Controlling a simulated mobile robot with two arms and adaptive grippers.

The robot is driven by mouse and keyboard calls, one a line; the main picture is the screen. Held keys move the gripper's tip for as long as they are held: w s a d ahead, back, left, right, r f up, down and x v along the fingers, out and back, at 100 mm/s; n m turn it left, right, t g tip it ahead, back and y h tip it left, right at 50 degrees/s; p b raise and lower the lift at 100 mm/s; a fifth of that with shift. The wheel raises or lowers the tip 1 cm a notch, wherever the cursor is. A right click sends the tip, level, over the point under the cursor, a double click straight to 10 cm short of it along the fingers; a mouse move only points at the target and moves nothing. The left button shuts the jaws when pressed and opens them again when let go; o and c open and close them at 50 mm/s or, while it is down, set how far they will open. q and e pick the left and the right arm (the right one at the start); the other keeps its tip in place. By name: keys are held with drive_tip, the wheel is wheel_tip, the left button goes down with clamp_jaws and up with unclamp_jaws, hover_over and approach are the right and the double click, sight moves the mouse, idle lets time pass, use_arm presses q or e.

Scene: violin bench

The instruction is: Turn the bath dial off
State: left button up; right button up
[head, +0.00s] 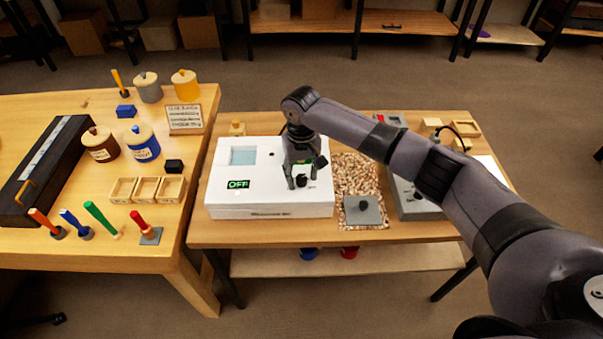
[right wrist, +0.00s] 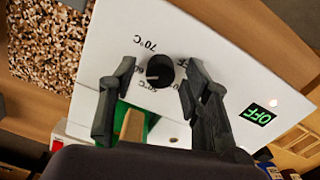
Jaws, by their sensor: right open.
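The bath is a white box (head: 270,206) on the right-hand table, with a lit green OFF display (head: 238,184) on its top. In the right wrist view the display (right wrist: 257,114) also reads OFF. The black round dial (right wrist: 160,70) sits on the white top, with temperature marks such as 70°C printed around it. My right gripper (head: 301,184) points down over the dial. In the right wrist view its two fingers (right wrist: 160,66) are open, one on each side of the dial, with gaps visible. Whether they are at dial height is hard to tell. My left gripper is out of view.
A bed of wood chips (head: 350,170) with a grey block (head: 362,211) lies right of the bath. A green item with a wooden piece (right wrist: 131,125) is close to the gripper. The left table (head: 100,250) holds jars, coloured-handled tools and wooden trays (head: 147,190).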

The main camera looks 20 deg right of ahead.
drive_tip(key=shift+f, duration=0.2)
clamp_jaws()
idle(0.5)
